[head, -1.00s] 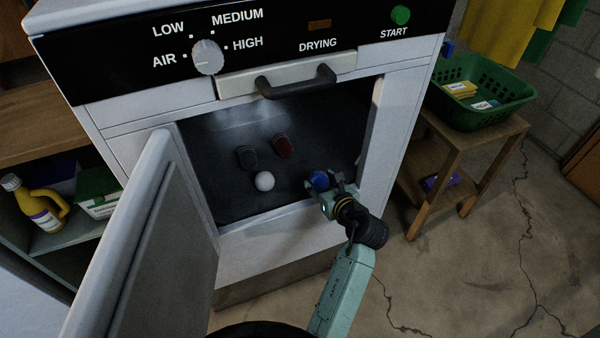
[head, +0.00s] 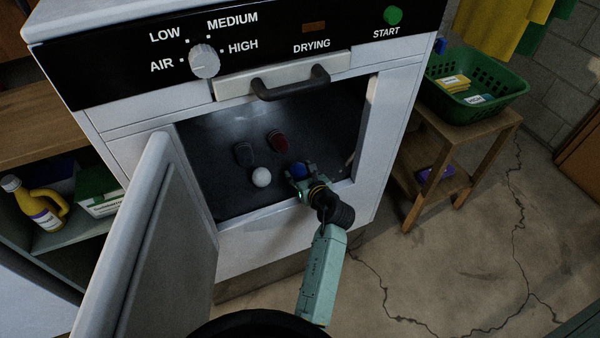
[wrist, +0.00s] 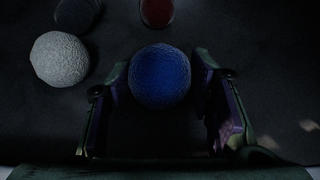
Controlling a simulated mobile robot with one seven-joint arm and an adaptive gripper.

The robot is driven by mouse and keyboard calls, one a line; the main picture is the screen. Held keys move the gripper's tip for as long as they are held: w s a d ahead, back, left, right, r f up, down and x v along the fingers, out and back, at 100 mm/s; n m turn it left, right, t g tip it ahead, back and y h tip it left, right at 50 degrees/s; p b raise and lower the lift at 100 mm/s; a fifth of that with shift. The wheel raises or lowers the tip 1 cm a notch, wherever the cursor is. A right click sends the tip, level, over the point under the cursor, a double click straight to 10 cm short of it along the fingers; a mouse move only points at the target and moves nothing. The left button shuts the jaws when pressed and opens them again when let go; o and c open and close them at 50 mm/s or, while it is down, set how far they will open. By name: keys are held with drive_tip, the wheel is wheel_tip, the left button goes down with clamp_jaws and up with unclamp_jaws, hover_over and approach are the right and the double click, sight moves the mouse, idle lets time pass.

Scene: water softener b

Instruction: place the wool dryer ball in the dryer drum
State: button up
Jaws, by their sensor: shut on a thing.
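A blue woolly ball (head: 297,170) is between the fingers of my gripper (head: 299,176), just inside the front opening of the dryer drum (head: 225,205). In the wrist view the blue ball (wrist: 160,76) shows a rough, wool-like surface, and my gripper's fingers (wrist: 158,82) are closed on its two sides. A white ball (head: 261,177) of similar texture lies on the dark drum floor to the left; it also shows in the wrist view (wrist: 60,59). I cannot tell whether the blue ball touches the floor.
A dark object (head: 244,154) and a dark red object (head: 278,141) lie farther back in the drum. The open dryer door (head: 165,255) stands at the left. A green basket (head: 475,85) sits on a wooden stand at the right. The drum's right side is clear.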

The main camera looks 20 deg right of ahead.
drive_tip(key=shift+f, duration=0.15)
drive_tip(key=o, duration=1.1)
drive_tip(key=v, duration=0.6)
drive_tip(key=b+v, duration=0.1)
drive_tip(key=v, duration=0.5)
drive_tip(key=shift+r, duration=0.25)
